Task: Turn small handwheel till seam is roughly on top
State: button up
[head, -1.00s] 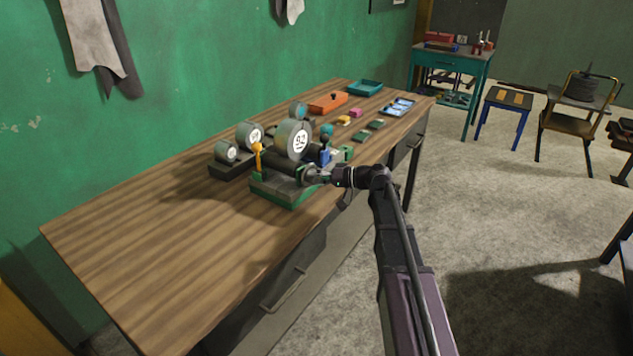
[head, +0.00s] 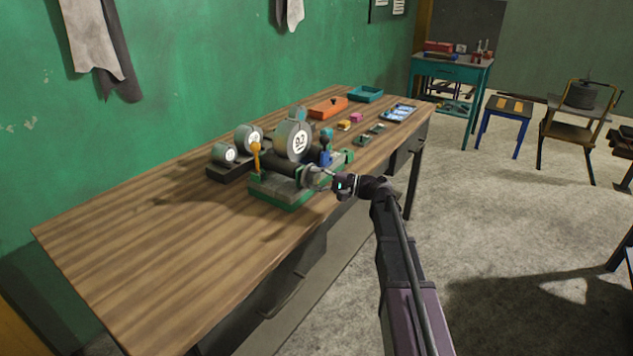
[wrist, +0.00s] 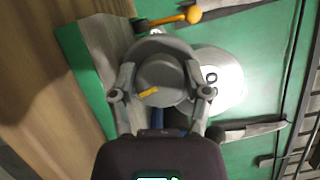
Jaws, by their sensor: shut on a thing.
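The small grey handwheel (wrist: 162,82) sits on the near end of the green-based machine (head: 285,200). In the wrist view its round face carries a short yellow mark (wrist: 148,92), slightly left of and below its centre; which way is up on the wheel is hard to tell there. My gripper (wrist: 162,94) has one finger on each side of the wheel and is shut on it. In the head view my gripper (head: 318,178) reaches the machine from the right, and the wheel is too small there to show a mark.
A yellow-knobbed lever (head: 256,158) stands upright on the machine, near a round dial (head: 295,141). An orange tray (head: 328,107), a teal tray (head: 366,94) and small blocks lie farther back. The bench's left part is clear.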

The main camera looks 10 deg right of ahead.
jog(key=shift+w+a+r, duration=0.15)
jog(key=shift+w, duration=0.1)
jog(key=o, duration=1)
jog(key=shift+o, duration=0.7)
jog(key=shift+a, duration=0.1)
jog(key=shift+s, duration=0.15)
